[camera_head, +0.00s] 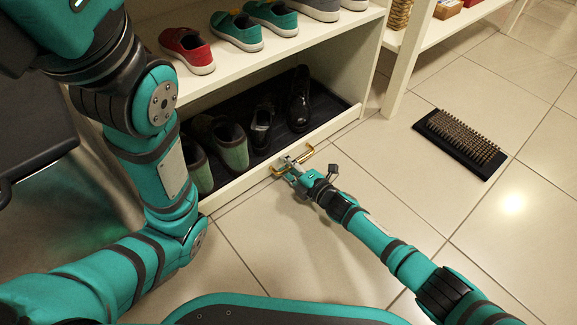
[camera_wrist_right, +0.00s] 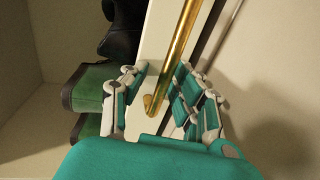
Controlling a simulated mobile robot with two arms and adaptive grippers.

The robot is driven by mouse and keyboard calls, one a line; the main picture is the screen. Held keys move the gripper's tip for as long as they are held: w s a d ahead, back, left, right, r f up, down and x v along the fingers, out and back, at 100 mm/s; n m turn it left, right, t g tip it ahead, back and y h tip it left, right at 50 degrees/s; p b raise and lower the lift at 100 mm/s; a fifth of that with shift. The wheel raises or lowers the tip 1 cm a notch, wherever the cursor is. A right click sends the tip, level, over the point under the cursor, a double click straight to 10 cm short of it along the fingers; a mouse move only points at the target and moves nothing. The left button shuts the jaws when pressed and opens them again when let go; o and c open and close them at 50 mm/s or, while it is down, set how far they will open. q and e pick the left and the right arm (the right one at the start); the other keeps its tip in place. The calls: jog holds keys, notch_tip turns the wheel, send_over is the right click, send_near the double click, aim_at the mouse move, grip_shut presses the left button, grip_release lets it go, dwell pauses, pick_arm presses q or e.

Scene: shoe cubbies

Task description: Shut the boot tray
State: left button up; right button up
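The boot tray is the low bottom compartment of the white shoe cubby; its pale front board (camera_head: 237,187) has a brass handle (camera_head: 308,153). In the head view its dark floor holds green boots (camera_head: 230,143) and black shoes (camera_head: 299,100). How far the tray stands out is hard to tell. My right gripper (camera_head: 287,168) is at the handle's near end. In the right wrist view, the fingers of my right gripper (camera_wrist_right: 161,88) stand apart on both sides of the brass bar (camera_wrist_right: 178,45), with gaps visible. My left gripper is out of view.
The shelf (camera_head: 235,75) above the tray holds a red shoe (camera_head: 187,50) and teal shoes (camera_head: 237,30). A brush mat (camera_head: 461,142) lies on the tiles at the right. The floor (camera_head: 400,165) between mat and tray is clear. My left arm stands close to the cubby's left side.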

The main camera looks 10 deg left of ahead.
jog(key=shift+s+d, duration=0.1)
jog(key=v, duration=1.1)
jog(key=shift+s+d, duration=0.3)
